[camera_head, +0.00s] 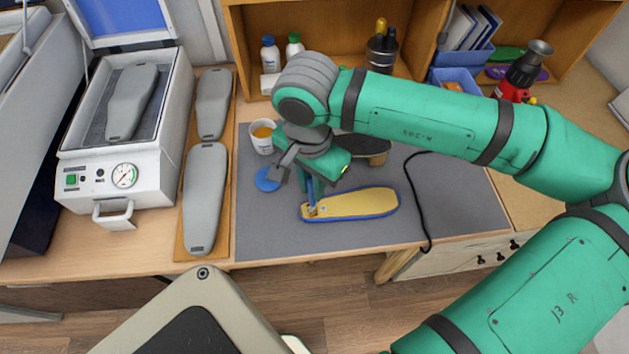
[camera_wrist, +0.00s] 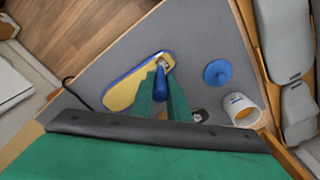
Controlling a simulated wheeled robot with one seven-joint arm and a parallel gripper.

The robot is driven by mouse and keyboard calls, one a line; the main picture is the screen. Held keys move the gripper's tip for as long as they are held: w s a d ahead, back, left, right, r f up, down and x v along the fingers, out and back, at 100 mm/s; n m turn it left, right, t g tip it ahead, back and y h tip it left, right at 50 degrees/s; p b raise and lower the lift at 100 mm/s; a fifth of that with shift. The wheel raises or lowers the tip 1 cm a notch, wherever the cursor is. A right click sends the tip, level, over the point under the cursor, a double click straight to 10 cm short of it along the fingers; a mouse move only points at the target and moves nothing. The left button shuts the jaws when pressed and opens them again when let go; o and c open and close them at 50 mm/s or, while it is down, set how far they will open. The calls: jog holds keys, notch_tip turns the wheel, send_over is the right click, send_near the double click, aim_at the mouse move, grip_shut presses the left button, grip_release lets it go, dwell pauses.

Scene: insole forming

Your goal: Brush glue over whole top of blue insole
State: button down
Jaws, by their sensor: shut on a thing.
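The insole (camera_head: 350,204) lies flat on the grey mat (camera_head: 290,235), with a blue rim and a mostly yellow top; it also shows in the wrist view (camera_wrist: 124,91). My gripper (camera_head: 311,184) is shut on a brush with a blue handle (camera_wrist: 161,84). The brush points down, its tip at the insole's left end in the head view. A small patch by the tip looks blue and pale. Whether the bristles touch the surface is hard to tell. My fingers (camera_wrist: 163,92) show around the handle in the wrist view.
An open cup with orange contents (camera_head: 262,137) stands left of my gripper, near a round blue lid (camera_head: 267,180). A black cable (camera_head: 418,205) lies right of the insole. Grey insole forms (camera_head: 205,195) lie on a wooden board beside a white press (camera_head: 122,170).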

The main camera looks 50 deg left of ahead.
jog(key=shift+r, duration=4)
